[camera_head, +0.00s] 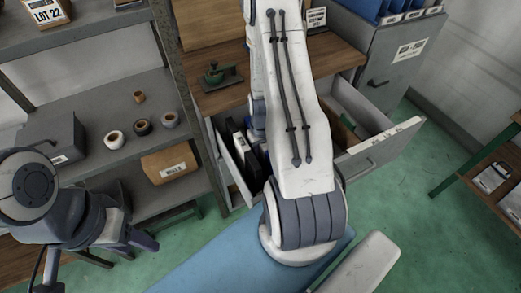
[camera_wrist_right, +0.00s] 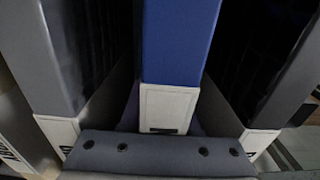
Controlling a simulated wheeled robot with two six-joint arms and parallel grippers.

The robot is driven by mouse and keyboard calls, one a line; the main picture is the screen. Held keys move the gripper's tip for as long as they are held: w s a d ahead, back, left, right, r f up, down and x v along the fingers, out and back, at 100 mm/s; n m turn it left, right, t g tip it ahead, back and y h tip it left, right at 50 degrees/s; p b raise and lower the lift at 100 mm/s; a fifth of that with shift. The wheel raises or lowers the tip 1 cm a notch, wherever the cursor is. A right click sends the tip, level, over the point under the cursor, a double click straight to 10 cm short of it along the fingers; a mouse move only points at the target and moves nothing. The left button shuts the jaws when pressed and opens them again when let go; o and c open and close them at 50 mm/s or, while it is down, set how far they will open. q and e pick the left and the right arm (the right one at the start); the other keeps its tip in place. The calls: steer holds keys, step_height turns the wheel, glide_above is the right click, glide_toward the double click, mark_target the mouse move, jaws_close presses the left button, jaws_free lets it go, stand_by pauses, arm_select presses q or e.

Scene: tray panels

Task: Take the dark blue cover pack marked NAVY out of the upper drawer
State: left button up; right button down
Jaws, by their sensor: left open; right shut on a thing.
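The open drawer (camera_head: 383,146) juts out from the cabinet under the wooden worktop, with dark, white-edged packs (camera_head: 241,150) on its left side. In the right wrist view a blue cover pack (camera_wrist_right: 180,45) with a white label (camera_wrist_right: 168,105) stands between two grey packs. I cannot read NAVY on its label. My right gripper (camera_wrist_right: 166,118) is shut on this blue pack, its fingers mostly hidden beside it. In the head view my right arm covers this gripper and most of the drawer's inside. My left gripper (camera_head: 140,243) is open and empty, low at the left, away from the drawer.
Grey packs (camera_wrist_right: 62,60) and (camera_wrist_right: 285,75) stand close on both sides of the blue one. A shelf unit (camera_head: 95,95) with tape rolls and a cardboard box (camera_head: 168,165) is at the left. A side table (camera_head: 500,165) stands at the right; green floor lies between.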

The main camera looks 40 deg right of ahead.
steer(key=shift+s+a+r, duration=0.1)
steer(key=shift+s+a, duration=0.1)
steer(key=shift+s, duration=0.55)
steer(key=shift+s+a, duration=0.15)
steer(key=shift+s, duration=0.6)
steer(key=shift+r, duration=0.1)
step_height(320, 180, up, 19)
steer(key=p, duration=1.9)
steer(key=shift+w, duration=0.1)
